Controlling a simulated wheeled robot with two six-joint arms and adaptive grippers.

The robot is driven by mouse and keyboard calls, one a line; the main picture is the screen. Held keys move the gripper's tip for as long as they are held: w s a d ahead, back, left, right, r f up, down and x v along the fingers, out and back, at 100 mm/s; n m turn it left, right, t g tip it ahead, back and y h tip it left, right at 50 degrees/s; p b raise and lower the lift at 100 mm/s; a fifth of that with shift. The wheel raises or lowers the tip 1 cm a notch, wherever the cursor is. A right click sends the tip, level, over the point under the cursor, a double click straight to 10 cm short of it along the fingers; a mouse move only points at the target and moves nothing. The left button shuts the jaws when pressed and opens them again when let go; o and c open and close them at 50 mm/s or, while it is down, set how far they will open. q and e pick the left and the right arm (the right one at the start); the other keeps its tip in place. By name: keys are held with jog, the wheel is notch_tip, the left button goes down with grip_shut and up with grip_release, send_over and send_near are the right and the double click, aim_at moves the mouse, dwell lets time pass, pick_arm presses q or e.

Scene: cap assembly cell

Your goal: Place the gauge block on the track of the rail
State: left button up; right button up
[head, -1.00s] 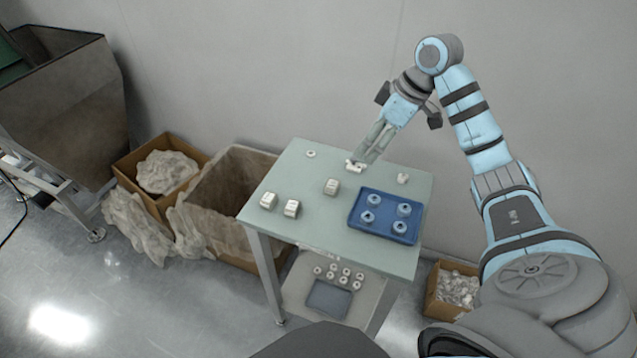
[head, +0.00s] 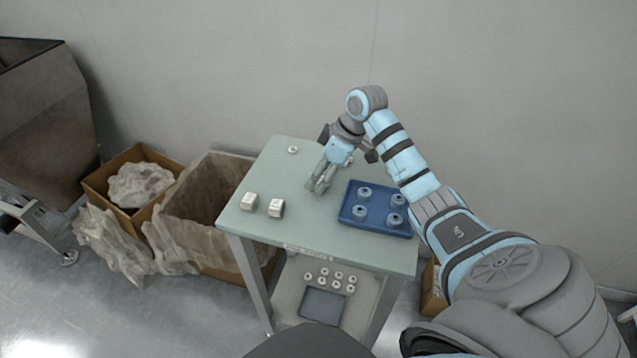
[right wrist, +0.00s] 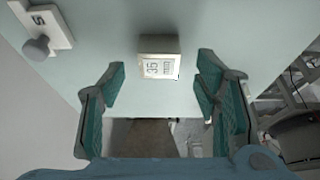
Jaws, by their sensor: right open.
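A small pale block with a "35 mm" style label (right wrist: 160,67) stands on the table in the right wrist view. It looks like the gauge block. My right gripper (head: 318,187) is open above the table in the head view. In the wrist view its two green-padded fingers are apart on either side of the block, with gaps to both sides. In the head view the gripper hides this block. A white plate with a grey knob (right wrist: 42,32) lies at the wrist view's upper left. I cannot make out the rail for certain. My left gripper is out of view.
Two more pale blocks (head: 250,201) (head: 275,207) stand at the table's left front. A blue tray (head: 384,227) with several blue-grey round parts is to the gripper's right. A small white ring (head: 293,150) lies at the back. Cardboard boxes (head: 205,240) stand left of the table.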

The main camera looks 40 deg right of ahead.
jog(key=shift+x, duration=0.9)
jog(key=shift+d+r, duration=0.1)
grip_shut()
